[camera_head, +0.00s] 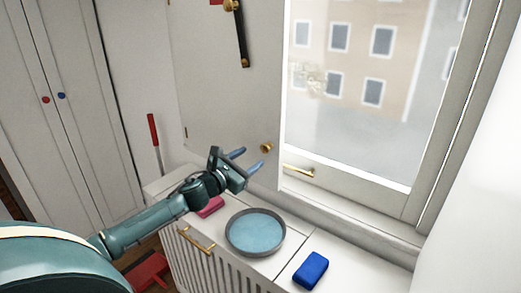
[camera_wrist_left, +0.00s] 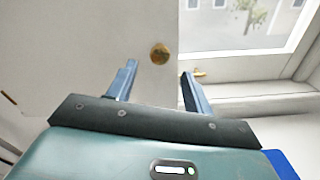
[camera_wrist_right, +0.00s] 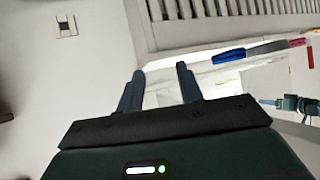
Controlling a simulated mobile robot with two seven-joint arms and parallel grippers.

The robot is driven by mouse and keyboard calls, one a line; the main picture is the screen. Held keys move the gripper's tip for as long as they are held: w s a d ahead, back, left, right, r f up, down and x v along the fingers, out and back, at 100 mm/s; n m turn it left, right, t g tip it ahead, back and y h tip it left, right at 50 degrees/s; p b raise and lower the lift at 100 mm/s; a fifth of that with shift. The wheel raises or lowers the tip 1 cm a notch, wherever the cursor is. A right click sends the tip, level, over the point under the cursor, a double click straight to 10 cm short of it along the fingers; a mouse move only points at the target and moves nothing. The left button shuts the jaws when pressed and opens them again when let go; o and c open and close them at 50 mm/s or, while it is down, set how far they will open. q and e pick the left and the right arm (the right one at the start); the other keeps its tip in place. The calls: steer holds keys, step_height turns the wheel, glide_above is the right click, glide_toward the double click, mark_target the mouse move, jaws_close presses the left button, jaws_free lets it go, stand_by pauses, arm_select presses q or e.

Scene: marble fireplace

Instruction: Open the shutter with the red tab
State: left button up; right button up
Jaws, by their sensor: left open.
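The white shutter panel (camera_head: 220,80) stands across the left part of the window, with a red tab (camera_head: 216,2) partly cut off at the top edge. A black bar (camera_head: 241,40) hangs down on it from a brass pivot. A round brass knob (camera_head: 266,147) sits low near its right edge. My left gripper (camera_head: 248,159) is open and empty just in front of the knob. In the left wrist view, the knob (camera_wrist_left: 160,53) appears between the fingertips, apart from both. My right gripper (camera_wrist_right: 160,71) is open and empty, facing a pale wall.
On the white ledge are a round grey pan (camera_head: 231,242) with blue inside, a blue block (camera_head: 312,270) and a pink block (camera_head: 210,207). A brass window handle (camera_head: 299,171) is right of the knob. A red-handled stick (camera_head: 153,130) stands left; a wardrobe (camera_head: 75,130) is behind.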

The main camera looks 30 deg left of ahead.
mark_target(264, 149)
arm_select(q)
steer(key=shift+w+d+p, duration=0.2)
steer(key=shift+w+p, duration=0.15)
steer(key=shift+w, duration=2.65)
steer(key=shift+c, duration=0.2)
jaws_close()
